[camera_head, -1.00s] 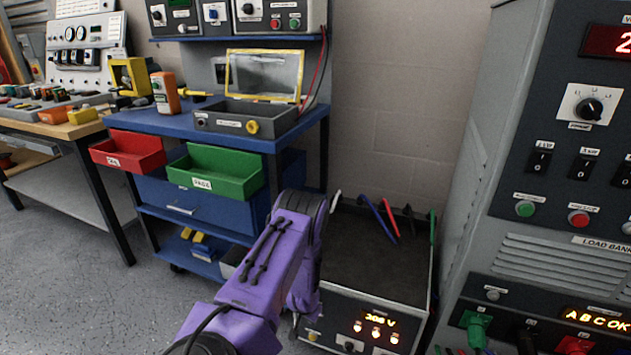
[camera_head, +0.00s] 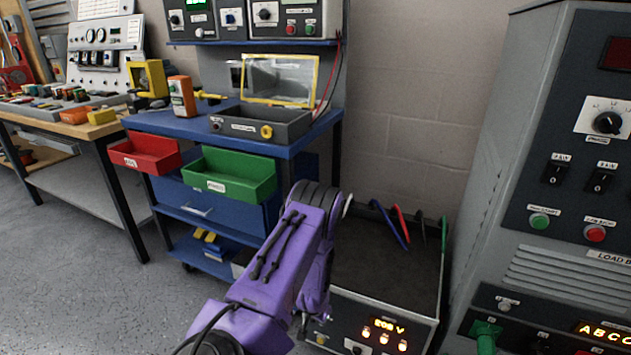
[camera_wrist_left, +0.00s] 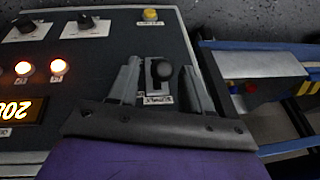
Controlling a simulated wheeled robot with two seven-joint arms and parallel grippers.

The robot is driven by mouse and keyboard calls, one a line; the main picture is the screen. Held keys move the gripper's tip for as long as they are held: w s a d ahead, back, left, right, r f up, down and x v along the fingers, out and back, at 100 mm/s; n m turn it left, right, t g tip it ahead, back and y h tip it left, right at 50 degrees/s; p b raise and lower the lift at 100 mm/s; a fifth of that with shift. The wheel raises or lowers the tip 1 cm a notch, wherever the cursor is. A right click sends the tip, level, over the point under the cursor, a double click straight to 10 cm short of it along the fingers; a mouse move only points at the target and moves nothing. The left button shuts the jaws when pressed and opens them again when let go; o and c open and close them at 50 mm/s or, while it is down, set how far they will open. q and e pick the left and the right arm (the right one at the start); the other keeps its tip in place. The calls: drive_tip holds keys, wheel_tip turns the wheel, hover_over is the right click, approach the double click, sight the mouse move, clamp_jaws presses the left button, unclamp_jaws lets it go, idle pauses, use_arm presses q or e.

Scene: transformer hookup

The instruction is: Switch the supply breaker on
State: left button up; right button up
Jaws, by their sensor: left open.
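The supply box (camera_head: 388,262) is grey with a dark top, a lit yellow voltage display and three lit lamps on its front. In the left wrist view its dark panel (camera_wrist_left: 100,62) shows a black round-ended lever (camera_wrist_left: 162,70) with a small label that I cannot read. My left gripper (camera_wrist_left: 159,64) is open, with one finger on each side of this lever. I cannot tell whether either finger touches it. In the head view my purple left arm hides the gripper and the lever. My right gripper is not in view.
Two black knobs (camera_wrist_left: 90,24) and a yellow button (camera_wrist_left: 150,15) are on the same panel. A tall grey load bank cabinet (camera_head: 488,195) stands close on the right. A blue cart (camera_head: 302,142) with red and green bins stands behind my arm. Open floor lies at the left.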

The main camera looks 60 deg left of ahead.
use_arm(q)
drive_tip(key=p+v, duration=0.1)
drive_tip(key=v, duration=0.6)
drive_tip(key=shift+p, duration=0.35)
drive_tip(key=shift+w+a+r+n, duration=0.1)
drive_tip(key=shift+w+a+n, duration=0.1)
drive_tip(key=shift+a+n, duration=0.1)
drive_tip(key=s+d+n+t+y, duration=0.1)
drive_tip(key=s+d+n+t, duration=0.15)
drive_tip(key=d, duration=1.05)
drive_tip(key=s+d+m+g+h, duration=0.1)
drive_tip(key=s+d+m+g, duration=0.1)
drive_tip(key=s+d, duration=0.9)
wheel_tip(320, 180, up, 13)
drive_tip(key=p, duration=1.4)
drive_tip(key=shift+w+r, duration=0.15)
drive_tip(key=shift+w, duration=0.1)
